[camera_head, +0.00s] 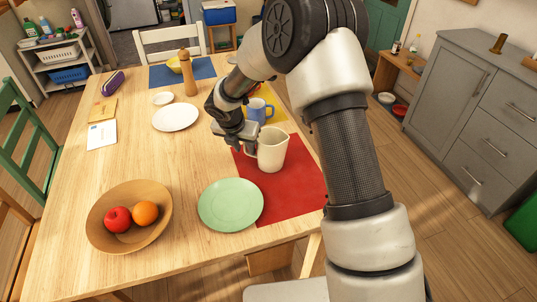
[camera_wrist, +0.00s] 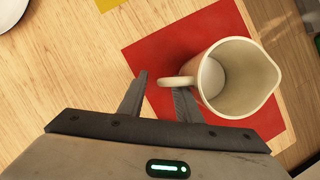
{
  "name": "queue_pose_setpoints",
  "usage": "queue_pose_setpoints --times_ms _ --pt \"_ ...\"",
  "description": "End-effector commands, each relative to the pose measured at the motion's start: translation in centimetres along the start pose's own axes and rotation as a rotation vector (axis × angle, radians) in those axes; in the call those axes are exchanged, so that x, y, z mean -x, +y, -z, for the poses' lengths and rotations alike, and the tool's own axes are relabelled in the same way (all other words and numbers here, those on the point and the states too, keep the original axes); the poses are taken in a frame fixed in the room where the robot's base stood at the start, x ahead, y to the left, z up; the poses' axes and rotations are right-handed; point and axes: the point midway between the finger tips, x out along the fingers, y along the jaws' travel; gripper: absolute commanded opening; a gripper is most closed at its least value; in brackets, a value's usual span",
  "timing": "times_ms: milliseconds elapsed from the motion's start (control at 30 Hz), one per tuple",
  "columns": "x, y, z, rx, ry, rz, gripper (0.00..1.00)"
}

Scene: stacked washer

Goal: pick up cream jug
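The cream jug (camera_head: 272,150) stands upright on the red placemat (camera_head: 295,190), with its handle toward my gripper. In the wrist view the jug (camera_wrist: 240,75) shows from above, empty inside, its spout to the right and its handle (camera_wrist: 176,81) to the left. My gripper (camera_head: 247,146) is beside the jug on its handle side. In the wrist view the two fingers of my gripper (camera_wrist: 160,82) are apart, the right fingertip close to or under the handle and the left one clear of it. I cannot tell whether a finger touches the handle.
A green plate (camera_head: 231,205) lies in front of the jug on the placemat's left edge. A blue mug (camera_head: 258,111) stands behind it. A wooden bowl (camera_head: 105,240) with fruit is at front left. A white plate (camera_head: 176,117) and pepper mill (camera_head: 187,75) stand farther back.

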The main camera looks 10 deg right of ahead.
Motion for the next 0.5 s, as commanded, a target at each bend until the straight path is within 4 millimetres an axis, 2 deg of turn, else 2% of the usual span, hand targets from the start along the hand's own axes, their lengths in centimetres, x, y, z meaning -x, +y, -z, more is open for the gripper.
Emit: queue_pose_setpoints --times_ms 133,300,333,500 --pt "0.06 0.02 -0.02 0.000 0.000 0.000 0.31" --pt "0.07 0.02 0.00 0.000 0.000 0.000 0.02" --pt "0.07 0.03 0.01 0.000 0.000 -0.001 0.00" --pt "0.02 0.00 0.06 -0.001 0.001 0.000 0.00"
